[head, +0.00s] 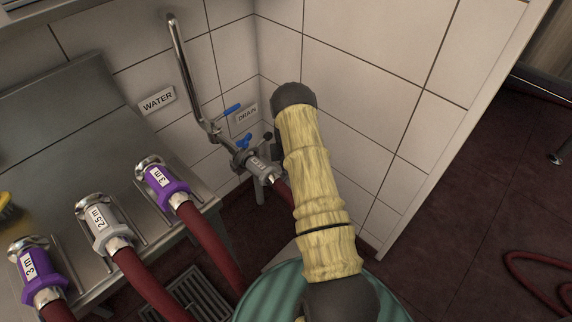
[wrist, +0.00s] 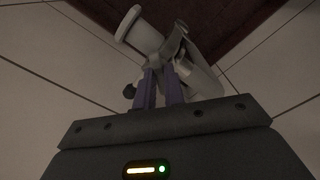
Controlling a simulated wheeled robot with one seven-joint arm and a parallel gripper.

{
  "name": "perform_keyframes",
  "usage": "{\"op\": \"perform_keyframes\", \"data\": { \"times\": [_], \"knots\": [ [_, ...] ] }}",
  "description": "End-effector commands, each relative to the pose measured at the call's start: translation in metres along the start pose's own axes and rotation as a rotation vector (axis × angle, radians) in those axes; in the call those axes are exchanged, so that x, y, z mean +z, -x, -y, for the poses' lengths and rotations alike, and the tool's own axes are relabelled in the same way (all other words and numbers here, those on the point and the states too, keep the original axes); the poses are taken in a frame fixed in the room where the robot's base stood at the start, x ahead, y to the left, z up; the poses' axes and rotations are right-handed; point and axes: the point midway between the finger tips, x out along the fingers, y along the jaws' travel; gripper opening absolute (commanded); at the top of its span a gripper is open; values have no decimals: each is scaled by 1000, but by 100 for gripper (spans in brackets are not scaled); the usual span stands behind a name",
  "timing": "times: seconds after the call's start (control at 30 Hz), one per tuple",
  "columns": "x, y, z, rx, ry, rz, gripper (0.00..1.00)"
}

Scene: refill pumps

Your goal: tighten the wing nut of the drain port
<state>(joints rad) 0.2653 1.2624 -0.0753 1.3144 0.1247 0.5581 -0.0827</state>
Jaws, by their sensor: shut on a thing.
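The drain port (head: 242,160) is at the wall corner below the DRAIN sign, in the head view. How tight the nut is cannot be told.
A blue lever (head: 231,109) and a smaller blue handle (head: 243,141) are near the port. A steel bench (head: 60,120) at left carries purple and grey hose ends. A green drum (head: 270,300) stands below my arm. Tiled walls close in behind.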

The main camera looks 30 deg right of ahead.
Motion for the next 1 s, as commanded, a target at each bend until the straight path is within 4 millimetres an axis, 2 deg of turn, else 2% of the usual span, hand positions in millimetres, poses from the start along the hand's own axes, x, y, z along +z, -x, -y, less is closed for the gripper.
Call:
{"op": "perform_keyframes", "data": {
  "times": [0.6, 1.0],
  "knots": [
    [0, 0, 2, 3, -537, 1, 0],
    [0, 0, 2, 3, -672, 2, 0]
  ]
}}
